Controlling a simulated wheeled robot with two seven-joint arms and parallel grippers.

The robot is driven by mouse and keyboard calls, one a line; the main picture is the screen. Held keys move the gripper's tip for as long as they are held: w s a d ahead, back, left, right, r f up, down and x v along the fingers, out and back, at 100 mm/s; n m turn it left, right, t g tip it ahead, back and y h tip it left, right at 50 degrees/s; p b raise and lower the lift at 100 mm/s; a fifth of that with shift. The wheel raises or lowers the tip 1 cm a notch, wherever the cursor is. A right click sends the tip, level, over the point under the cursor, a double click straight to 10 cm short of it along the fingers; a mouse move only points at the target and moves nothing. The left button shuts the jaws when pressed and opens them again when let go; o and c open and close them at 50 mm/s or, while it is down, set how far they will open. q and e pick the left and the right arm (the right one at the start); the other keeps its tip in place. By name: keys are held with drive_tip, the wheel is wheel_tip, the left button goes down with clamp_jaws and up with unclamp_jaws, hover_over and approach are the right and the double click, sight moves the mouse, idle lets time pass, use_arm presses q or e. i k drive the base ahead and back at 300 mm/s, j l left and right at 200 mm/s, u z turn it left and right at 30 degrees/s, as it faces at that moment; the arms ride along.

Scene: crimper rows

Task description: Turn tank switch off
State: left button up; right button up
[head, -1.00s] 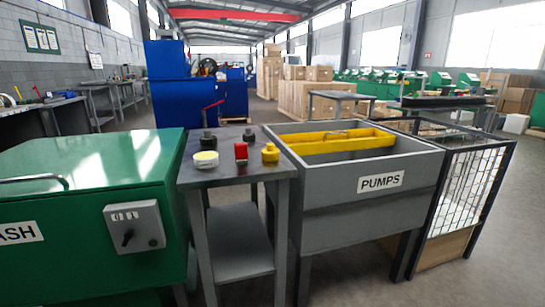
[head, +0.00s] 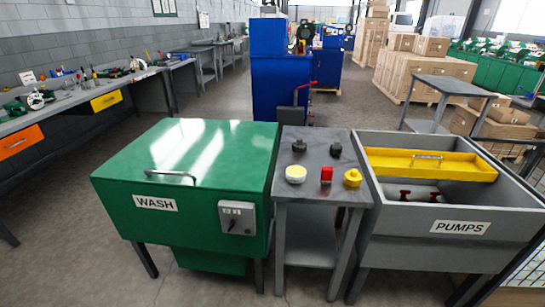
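The green wash tank (head: 190,160) stands left of centre with its lid down and a "WASH" label on its front. The tank switch is a grey box (head: 237,217) on the right of the tank's front face. Its small dark knob (head: 232,225) shows below a pale marking strip; the knob's exact setting is too small to read. Neither of my grippers is in view.
A grey side table (head: 318,195) right of the tank holds a red item (head: 326,175), a yellow one (head: 352,178), a white-and-yellow one (head: 296,174) and two black ones. The grey "PUMPS" basin (head: 450,225) stands beside it. Floor (head: 60,250) left of the tank is clear.

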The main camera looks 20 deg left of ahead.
sight(233, 223)
drive_tip(key=u, duration=1.4)
